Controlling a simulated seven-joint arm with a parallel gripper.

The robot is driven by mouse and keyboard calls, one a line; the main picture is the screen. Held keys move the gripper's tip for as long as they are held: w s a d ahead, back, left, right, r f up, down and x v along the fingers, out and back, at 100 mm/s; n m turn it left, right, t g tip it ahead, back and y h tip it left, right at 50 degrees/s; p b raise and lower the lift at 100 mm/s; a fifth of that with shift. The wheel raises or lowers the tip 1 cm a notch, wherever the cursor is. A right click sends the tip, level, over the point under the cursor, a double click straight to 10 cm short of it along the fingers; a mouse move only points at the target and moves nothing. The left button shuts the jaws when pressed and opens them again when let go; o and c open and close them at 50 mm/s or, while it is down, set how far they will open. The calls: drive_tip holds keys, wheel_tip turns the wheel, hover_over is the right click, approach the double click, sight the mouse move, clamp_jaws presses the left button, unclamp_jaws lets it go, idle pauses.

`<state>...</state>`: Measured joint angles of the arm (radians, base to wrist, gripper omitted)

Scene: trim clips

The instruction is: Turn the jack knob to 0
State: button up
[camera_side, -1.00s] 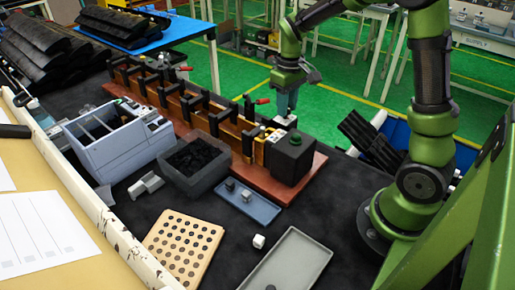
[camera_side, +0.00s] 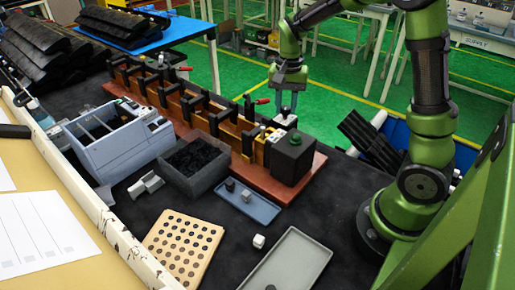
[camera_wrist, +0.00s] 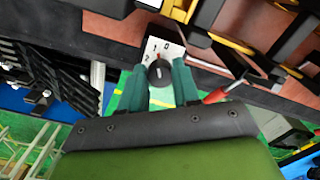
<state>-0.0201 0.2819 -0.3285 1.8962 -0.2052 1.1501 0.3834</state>
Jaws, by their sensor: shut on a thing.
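The jack knob (camera_wrist: 159,73) is a small dark round knob with a white mark. It stands on a white dial plate (camera_wrist: 168,49) printed with 2, 1 and 0. The mark appears to point near the 1, but it is too small to be sure. My gripper (camera_wrist: 158,83) is shut on the knob, with one green finger on each side. In the side view my gripper (camera_side: 286,108) points down at the knob (camera_side: 285,120), beside the black box with a green button (camera_side: 292,156). The fingers partly hide the knob there.
The brown fixture board (camera_side: 257,178) carries a row of black clamps, some with red-tipped handles close to my gripper. A grey bin (camera_side: 194,180), a blue tray (camera_side: 262,211) and a perforated wooden board (camera_side: 181,248) lie in front.

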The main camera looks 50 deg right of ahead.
sight(285, 107)
drive_tip(key=m, duration=0.5)
drive_tip(key=shift+w+r+m, duration=0.1)
drive_tip(key=shift+w+m, duration=0.05)
drive_tip(key=shift+m, duration=0.25)
idle(0.4)
drive_tip(key=o, duration=1.1)
drive_tip(key=shift+c, duration=0.2)
wheel_tip(285, 107, up, 17)
